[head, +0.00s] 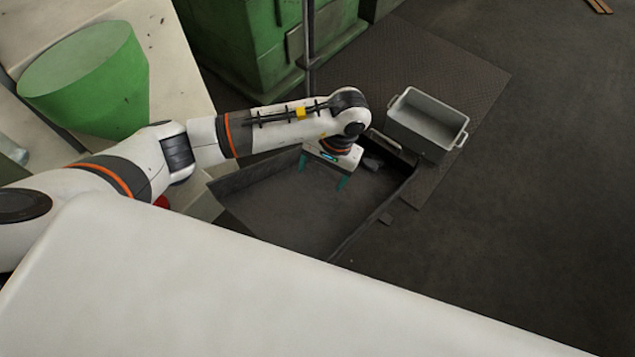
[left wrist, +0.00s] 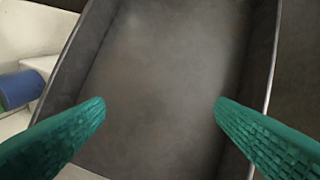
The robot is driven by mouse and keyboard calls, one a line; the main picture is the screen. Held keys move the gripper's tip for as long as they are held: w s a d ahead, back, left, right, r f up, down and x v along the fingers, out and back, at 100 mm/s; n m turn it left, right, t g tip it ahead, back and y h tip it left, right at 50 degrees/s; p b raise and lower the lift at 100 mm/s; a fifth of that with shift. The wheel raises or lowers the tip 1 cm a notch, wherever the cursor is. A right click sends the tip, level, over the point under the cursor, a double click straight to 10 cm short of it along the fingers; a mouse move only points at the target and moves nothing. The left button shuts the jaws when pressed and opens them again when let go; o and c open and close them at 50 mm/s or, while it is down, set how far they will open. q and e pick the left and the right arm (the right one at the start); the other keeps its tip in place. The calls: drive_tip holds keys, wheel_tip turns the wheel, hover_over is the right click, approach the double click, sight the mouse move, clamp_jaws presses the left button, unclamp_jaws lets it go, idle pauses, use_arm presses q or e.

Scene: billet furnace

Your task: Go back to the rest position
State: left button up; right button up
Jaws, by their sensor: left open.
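My left gripper (head: 323,176) is open, with its two green fingers apart and pointing down over a dark metal tray (head: 285,212). In the left wrist view the fingers of the left gripper (left wrist: 160,112) stand wide apart with nothing between them. The bare floor of the tray (left wrist: 160,60) shows below them. My left arm reaches in from the left across the head view. My right gripper is in neither view.
A grey bin (head: 428,122) with handles stands behind and right of the tray. A green cylindrical container (head: 90,85) stands on a pale surface at left. Green machinery (head: 245,45) and a thin upright post stand behind. A blue object (left wrist: 20,90) lies at left. Floor at right is clear.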

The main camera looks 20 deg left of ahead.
use_arm(q)
drive_tip(key=shift+v, duration=0.8)
